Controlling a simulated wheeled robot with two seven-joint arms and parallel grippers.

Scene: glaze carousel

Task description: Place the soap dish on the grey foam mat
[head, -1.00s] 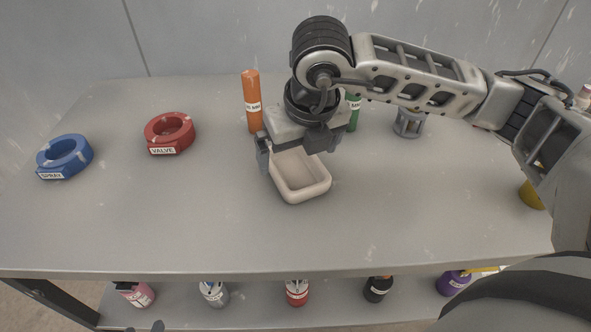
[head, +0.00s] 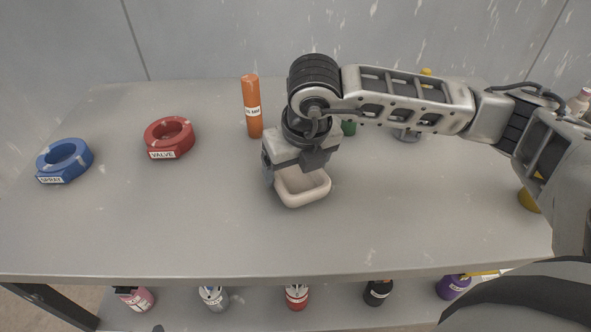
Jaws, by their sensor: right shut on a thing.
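The soap dish (head: 303,198) is a small cream-coloured open tray with rounded corners, near the middle of the grey table. My right gripper (head: 291,170) comes down over its far side and is shut on it. The gripper hides the far part of the dish. The dish appears to be resting level on the table. I see no grey foam mat in the head view. My left gripper is not visible.
A red valve ring (head: 169,139) and a blue spray ring (head: 64,161) lie at left. A green item (head: 348,128) and a grey stand (head: 407,135) are partly behind my arm. The table's front is clear; several bottles stand below.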

